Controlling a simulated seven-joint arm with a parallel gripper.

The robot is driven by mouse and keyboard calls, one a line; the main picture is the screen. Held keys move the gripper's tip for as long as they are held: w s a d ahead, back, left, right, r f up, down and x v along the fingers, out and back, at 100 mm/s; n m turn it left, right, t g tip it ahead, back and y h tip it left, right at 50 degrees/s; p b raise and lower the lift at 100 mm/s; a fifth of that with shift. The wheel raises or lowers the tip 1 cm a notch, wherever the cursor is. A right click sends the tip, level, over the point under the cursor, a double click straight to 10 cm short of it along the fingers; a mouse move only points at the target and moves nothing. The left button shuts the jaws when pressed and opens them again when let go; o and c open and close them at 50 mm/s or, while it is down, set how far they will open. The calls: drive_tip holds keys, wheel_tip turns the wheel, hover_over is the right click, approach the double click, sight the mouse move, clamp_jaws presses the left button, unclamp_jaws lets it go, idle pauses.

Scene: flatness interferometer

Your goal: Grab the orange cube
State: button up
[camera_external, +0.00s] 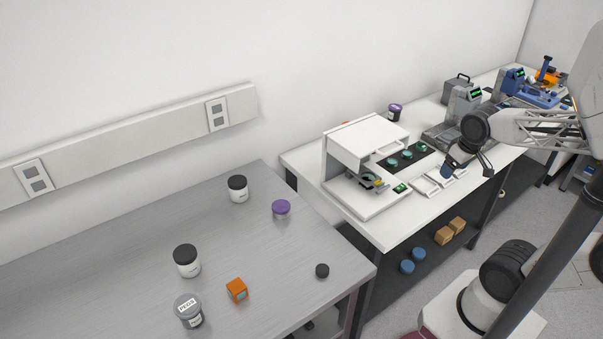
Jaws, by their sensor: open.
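The orange cube (237,290) sits on the grey table near its front edge, with a small pale label on one side. My gripper (469,168) is at the right, above the white bench, far from the cube. It points down and to the left, and its jaws are open with nothing seen between them.
Around the cube are a grey-lidded jar (188,311), a black-lidded white jar (187,261) and a black cap (322,271). Another black-lidded jar (238,189) and a purple-lidded jar (281,210) stand farther back. A white instrument (366,142) stands on the white bench (390,236).

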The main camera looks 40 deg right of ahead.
drive_tip(key=w+a+f+m+g+y, duration=0.1)
drive_tip(key=w+a+y, duration=0.1)
drive_tip(key=w+a, duration=0.35)
drive_tip(key=w+a+f+m+g+y, duration=0.1)
drive_tip(key=w+a+m+y, duration=0.15)
drive_tip(key=a, duration=0.65)
drive_tip(key=m+g+y, duration=0.2)
drive_tip(key=m+y, duration=0.7)
drive_tip(key=m, duration=0.5)
approach(237, 288)
drive_tip(key=shift+w+a+f+n, duration=0.15)
drive_tip(key=shift+a+f+n, duration=0.1)
drive_tip(key=shift+a+f, duration=0.6)
drive_tip(key=shift+f+t, duration=0.2)
drive_tip(key=shift+t, duration=0.1)
drive_tip(key=shift+x, duration=1.35)
drive_tip(key=shift+x, duration=2.55)
